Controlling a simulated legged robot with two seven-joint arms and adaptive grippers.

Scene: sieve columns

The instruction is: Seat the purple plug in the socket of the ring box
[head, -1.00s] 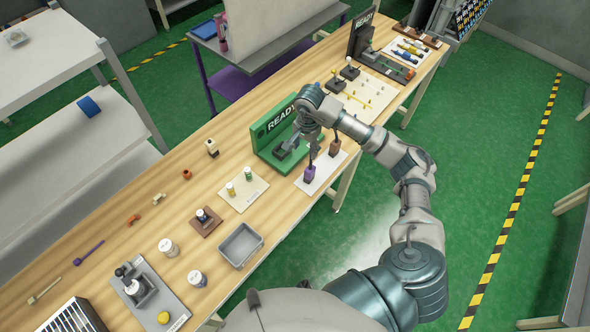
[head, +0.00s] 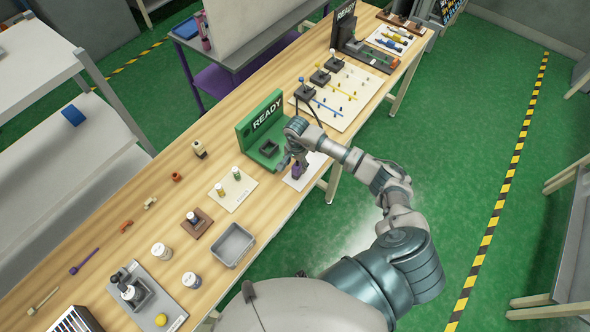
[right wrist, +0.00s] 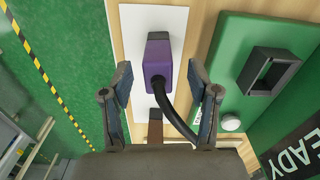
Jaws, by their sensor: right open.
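The purple plug (head: 296,171) stands on a white plate (head: 309,171) at the table's front edge. In the right wrist view the purple plug (right wrist: 158,62) has a black cord curving from it. My right gripper (head: 289,161) is open at the plug, with its fingers (right wrist: 160,82) on either side in the wrist view. The green ring box (head: 246,128), marked READY, stands beside the plate. Its dark square socket (right wrist: 268,72) looks empty in the wrist view. My left gripper is not in view.
A brown plug (right wrist: 155,130) is on the same white plate, partly hidden by my gripper. A cream board (head: 343,103) with switches and cords lies beyond the box. A card with small bottles (head: 233,188) and a grey tray (head: 233,245) are on the near side.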

